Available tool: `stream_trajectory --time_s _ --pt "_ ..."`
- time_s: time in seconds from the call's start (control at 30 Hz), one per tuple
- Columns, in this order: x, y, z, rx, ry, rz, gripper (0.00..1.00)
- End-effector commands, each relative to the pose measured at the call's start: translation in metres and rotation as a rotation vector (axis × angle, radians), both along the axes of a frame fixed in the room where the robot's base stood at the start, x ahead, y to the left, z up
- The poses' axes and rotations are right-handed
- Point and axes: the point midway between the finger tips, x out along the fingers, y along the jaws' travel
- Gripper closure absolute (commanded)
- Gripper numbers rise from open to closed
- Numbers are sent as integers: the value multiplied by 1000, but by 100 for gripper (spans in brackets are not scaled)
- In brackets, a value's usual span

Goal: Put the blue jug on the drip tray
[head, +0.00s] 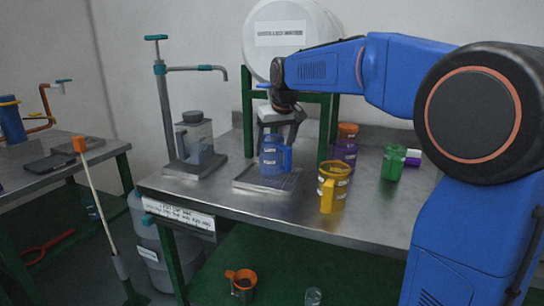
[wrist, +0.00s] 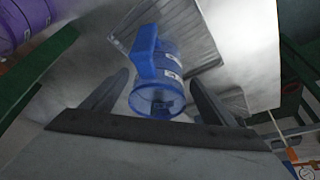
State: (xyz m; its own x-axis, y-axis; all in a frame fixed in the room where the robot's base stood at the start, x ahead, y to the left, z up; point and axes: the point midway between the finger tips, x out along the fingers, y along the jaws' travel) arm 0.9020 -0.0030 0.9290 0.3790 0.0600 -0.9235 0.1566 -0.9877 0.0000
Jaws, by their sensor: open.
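The blue jug (head: 270,158) appears to stand upright on the back part of the drip tray (head: 262,187), a flat ridged metal tray on the steel table. My gripper (head: 280,138) is just above the jug, pointing down, with its fingers apart. In the wrist view the jug (wrist: 168,70) lies between the two open fingers, its open mouth facing the camera and its handle toward the upper left. I see no clear contact between the fingers and the jug. The ridged tray (wrist: 200,30) shows behind the jug in the wrist view.
A yellow jug (head: 334,185) stands right of the tray, near the front edge. A purple container (head: 345,152) with an orange top and a green jug (head: 394,162) are farther right. A green frame (head: 330,118) stands behind.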

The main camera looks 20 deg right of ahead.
Motion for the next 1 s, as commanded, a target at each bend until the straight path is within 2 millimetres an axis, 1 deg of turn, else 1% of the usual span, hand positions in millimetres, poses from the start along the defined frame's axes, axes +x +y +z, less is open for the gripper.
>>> stream_trajectory --time_s 0.03,0.2,0.4,0.57,1.0 --pt "-3 -1 10 0 -2 0 21" --pt "-14 -2 36 0 -3 0 21" --pt "-21 -3 52 0 0 0 21" --pt "-23 -4 55 0 1 0 21" --pt "-23 -4 55 0 1 0 21"
